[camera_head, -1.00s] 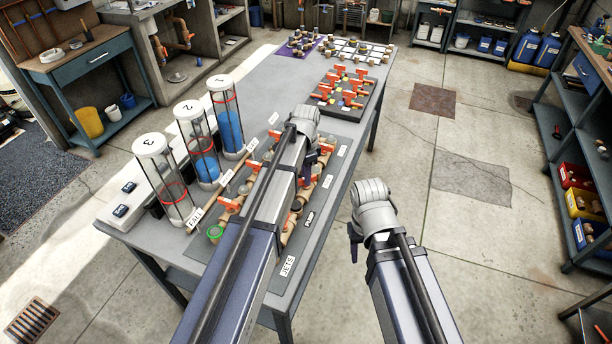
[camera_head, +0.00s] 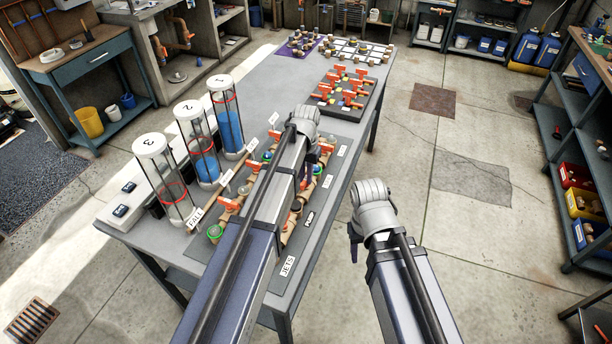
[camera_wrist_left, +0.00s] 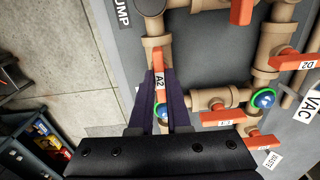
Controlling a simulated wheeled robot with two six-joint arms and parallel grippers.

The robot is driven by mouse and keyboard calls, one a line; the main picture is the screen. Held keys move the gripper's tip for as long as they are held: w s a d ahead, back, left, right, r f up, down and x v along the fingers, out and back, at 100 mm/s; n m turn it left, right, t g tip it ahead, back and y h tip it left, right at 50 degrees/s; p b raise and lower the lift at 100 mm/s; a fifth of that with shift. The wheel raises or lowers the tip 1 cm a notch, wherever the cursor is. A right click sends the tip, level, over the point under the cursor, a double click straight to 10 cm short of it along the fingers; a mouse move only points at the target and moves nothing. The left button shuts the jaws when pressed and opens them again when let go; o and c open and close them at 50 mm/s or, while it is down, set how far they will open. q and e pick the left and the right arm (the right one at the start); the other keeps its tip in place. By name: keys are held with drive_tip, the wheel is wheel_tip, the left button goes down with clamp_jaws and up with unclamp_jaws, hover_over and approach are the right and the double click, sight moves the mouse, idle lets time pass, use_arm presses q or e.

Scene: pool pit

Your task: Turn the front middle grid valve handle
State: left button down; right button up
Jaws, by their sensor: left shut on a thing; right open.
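The pipe and valve board (camera_head: 292,268) lies on the grey table, with orange handles on tan pipes. My left gripper (camera_wrist_left: 161,78) is shut on the orange handle labelled A2 (camera_wrist_left: 158,64) in the left wrist view. In the head view my left arm covers the middle of the board, and only a dark part of the left gripper (camera_head: 309,166) shows. My right gripper (camera_head: 354,240) hangs open and empty over the floor, right of the table. A separate dark board with a grid of orange handles (camera_head: 345,88) lies farther back.
Three clear cylinders (camera_head: 228,130) marked 1, 2 and 3 stand along the table's left side; 1 and 2 hold blue liquid. In the wrist view, orange handle D2 (camera_wrist_left: 293,62) and round blue indicators with green rims (camera_wrist_left: 263,98) sit nearby.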

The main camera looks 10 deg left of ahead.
use_arm(q)
drive_tip(key=shift+n, duration=0.3)
idle(0.4)
drive_tip(key=c, duration=0.9)
unclamp_jaws()
wheel_tip(320, 180, up, 8)
drive_tip(key=p, duration=0.8)
drive_tip(key=shift+s+f, duration=0.1)
drive_tip(key=shift+f, duration=0.05)
